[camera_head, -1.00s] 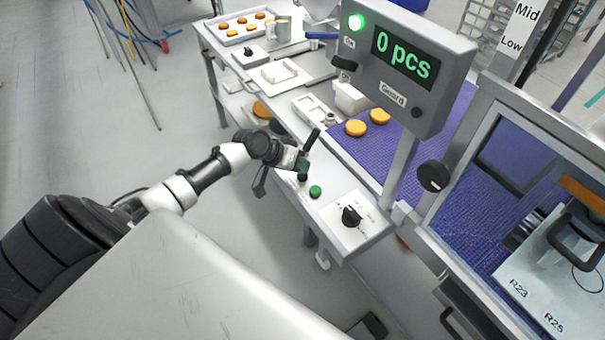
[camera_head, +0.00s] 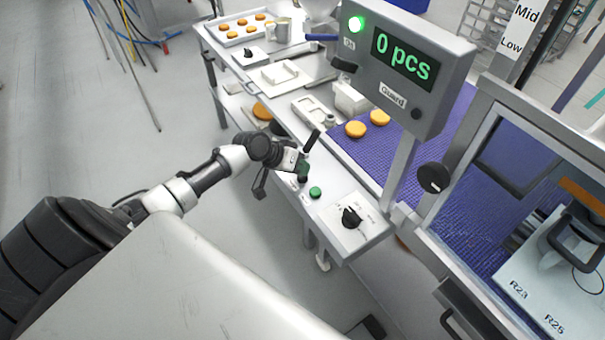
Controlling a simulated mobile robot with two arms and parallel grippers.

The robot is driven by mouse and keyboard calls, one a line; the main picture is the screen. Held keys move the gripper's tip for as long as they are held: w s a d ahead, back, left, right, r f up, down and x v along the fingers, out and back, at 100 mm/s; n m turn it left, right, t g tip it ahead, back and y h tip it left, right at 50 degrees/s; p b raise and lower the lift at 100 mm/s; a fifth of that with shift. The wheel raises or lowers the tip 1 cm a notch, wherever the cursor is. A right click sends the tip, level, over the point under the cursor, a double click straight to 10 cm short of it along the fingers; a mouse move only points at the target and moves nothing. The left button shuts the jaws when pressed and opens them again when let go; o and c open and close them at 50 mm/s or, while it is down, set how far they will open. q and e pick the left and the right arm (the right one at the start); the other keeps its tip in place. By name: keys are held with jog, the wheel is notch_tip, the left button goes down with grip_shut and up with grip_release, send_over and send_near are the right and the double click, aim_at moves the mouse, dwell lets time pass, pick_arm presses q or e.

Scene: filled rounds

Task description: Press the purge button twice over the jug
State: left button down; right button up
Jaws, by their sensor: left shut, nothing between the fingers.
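A steel jug (camera_head: 283,30) stands at the far end of the bench, beside the tray of patties. A round green button (camera_head: 315,192) is on the near control panel (camera_head: 358,242), left of a black knob (camera_head: 351,217). I cannot read the small labels, so I cannot tell which control is the purge button. My left gripper (camera_head: 303,174) is shut and empty, just behind and left of the green button, low over the panel edge. A dark green part shows at its fingertips; I cannot tell if they touch it. My right gripper is not in view.
A display box (camera_head: 425,62) reading "0 pcs" with a lit green lamp stands over the purple belt (camera_head: 408,146), which carries two patties (camera_head: 356,129). A windowed frame (camera_head: 520,115) is at the right. A patty tray (camera_head: 240,29) is at the back.

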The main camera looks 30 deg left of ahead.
pick_arm(q)
jog(key=shift+r+p, duration=0.5)
jog(key=shift+r, duration=0.25)
notch_tip(320, 180, up, 5)
jog(key=p, duration=0.4)
dwell(0.6)
